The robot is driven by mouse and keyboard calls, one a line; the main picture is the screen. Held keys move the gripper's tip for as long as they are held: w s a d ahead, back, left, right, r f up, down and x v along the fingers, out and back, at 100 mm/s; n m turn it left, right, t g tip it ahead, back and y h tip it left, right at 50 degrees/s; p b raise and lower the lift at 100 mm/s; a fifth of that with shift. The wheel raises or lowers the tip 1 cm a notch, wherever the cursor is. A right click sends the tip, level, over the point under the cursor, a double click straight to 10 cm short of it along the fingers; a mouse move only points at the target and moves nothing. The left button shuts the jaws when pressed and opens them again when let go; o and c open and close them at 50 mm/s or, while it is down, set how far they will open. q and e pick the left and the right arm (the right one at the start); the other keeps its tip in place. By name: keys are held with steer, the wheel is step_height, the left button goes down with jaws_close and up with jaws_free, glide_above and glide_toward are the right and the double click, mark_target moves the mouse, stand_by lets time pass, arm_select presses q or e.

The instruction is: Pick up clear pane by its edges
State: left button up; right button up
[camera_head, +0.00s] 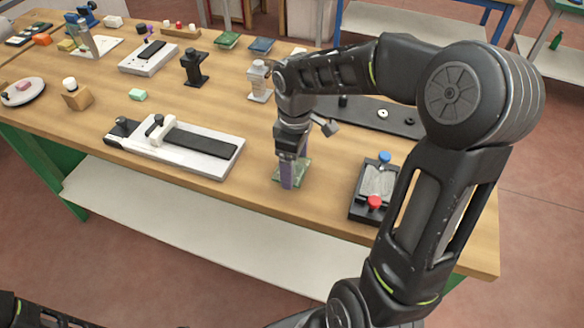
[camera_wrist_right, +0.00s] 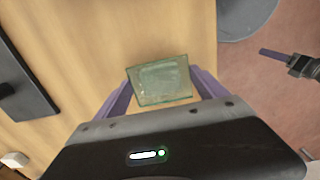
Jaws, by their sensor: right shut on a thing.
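The clear pane (camera_head: 303,169) is a small greenish square of glass at the front of the wooden table. My right gripper (camera_head: 289,175) reaches down to it from above, with purple fingers that partly cover it in the head view. In the right wrist view the pane (camera_wrist_right: 160,82) lies between the two fingers, which close on its opposite side edges. Whether the pane touches the tabletop cannot be told. My left gripper (camera_wrist_right: 278,55) shows only as a small purple finger part at the right of the wrist view; its opening is unclear.
A white fixture with a black strip (camera_head: 205,145) lies left of the pane. A black tray with red and blue knobs (camera_head: 377,182) stands to its right. A dark plate (camera_head: 398,121) lies behind. The table's front edge is close to the pane.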

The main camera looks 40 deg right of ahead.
mark_target(294, 169)
steer(key=c, duration=0.5)
steer(key=shift+o, duration=0.2)
step_height(294, 169, up, 11)
steer(key=shift+f+b, duration=0.2)
steer(key=shift+b, duration=0.1)
stand_by(0.4)
